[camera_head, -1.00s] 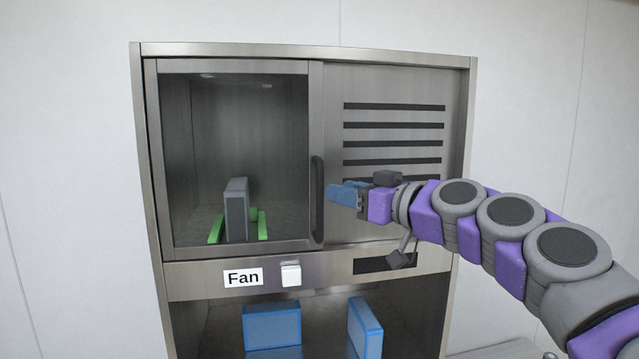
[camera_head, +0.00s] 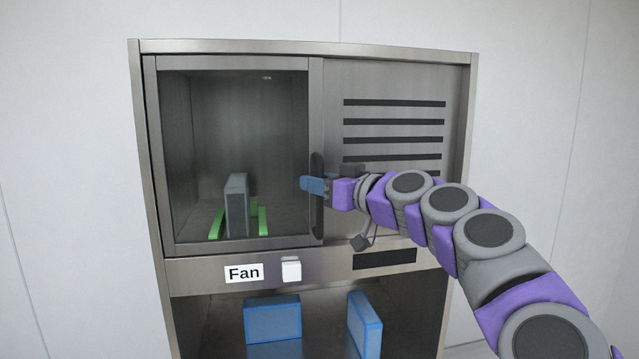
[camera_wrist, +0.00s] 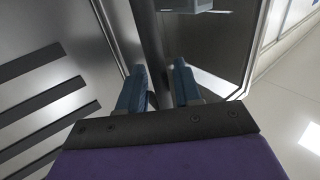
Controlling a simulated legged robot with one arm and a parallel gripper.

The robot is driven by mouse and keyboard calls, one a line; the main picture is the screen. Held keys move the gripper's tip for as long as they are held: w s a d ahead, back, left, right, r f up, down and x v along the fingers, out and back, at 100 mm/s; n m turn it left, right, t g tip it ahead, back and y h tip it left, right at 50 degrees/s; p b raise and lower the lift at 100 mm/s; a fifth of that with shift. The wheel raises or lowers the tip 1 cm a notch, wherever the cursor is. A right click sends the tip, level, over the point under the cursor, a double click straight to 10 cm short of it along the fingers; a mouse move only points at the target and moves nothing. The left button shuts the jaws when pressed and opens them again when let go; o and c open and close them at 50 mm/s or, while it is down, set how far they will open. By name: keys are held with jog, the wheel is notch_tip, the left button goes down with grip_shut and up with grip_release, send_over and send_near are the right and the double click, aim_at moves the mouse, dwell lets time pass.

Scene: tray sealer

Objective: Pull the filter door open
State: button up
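The filter door (camera_head: 235,65) is the framed glass door at the upper left of the steel cabinet, and it looks closed. Its dark upright handle (camera_head: 318,165) is on the door's right side. Behind the glass, a grey filter block (camera_head: 237,205) stands between green rails (camera_head: 263,220). My gripper (camera_head: 312,185) is at the handle, with its blue fingers in front of the lower half. In the wrist view, the two fingers (camera_wrist: 158,88) are apart, with the dark handle bar (camera_wrist: 151,45) running between them. I cannot tell whether they touch it.
A slotted panel (camera_head: 395,85) is right of the door.

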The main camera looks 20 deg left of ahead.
grip_shut()
dwell(0.4)
